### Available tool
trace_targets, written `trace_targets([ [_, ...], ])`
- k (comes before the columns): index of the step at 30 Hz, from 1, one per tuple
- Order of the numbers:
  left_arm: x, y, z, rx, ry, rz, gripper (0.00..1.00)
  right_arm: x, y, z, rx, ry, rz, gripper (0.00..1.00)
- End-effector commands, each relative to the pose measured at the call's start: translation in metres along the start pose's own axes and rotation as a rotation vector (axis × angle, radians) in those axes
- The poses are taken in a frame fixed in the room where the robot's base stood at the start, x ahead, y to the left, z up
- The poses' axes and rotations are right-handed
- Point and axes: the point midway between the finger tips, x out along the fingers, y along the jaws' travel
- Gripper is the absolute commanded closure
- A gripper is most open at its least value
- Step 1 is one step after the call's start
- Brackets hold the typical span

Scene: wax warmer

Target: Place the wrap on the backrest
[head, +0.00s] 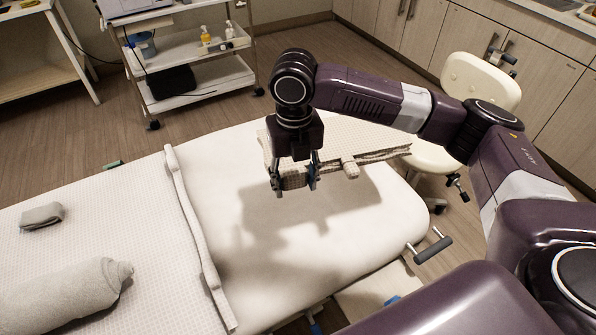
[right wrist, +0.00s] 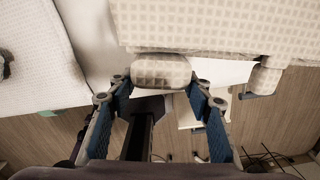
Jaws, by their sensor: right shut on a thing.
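The wrap (head: 370,140) is a folded, cream, waffle-textured cloth with small tabs on its near edge. My right gripper (head: 293,186) points down and is shut on one tab at the wrap's left end. In the right wrist view that tab (right wrist: 160,72) sits between the fingertips, with the wrap (right wrist: 220,25) beyond it and a second tab to the right. The wrap is held roughly level above the bed's bare white padded section, apparently the backrest (head: 310,260), with shadows on the pad below. My left gripper is out of view.
A waffle cover (head: 110,225) with a thick rolled edge lies over the bed's left part. A rolled towel (head: 60,300) and small folded cloth (head: 42,215) rest on it. A cream stool (head: 480,82) stands behind right, a trolley (head: 190,50) at the back.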

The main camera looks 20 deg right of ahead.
Motion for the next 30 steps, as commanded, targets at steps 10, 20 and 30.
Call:
trace_targets([
  [10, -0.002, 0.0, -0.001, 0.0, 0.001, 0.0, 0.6, -0.003, 0.0, 0.01, -0.222, -0.002, 0.002, 1.0],
  [20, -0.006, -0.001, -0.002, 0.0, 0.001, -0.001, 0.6, 0.081, 0.0, 0.009, -0.223, 0.0, 0.0, 1.0],
  [30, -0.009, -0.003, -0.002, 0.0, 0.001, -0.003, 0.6, 0.14, 0.001, 0.01, -0.222, -0.005, 0.003, 1.0],
])
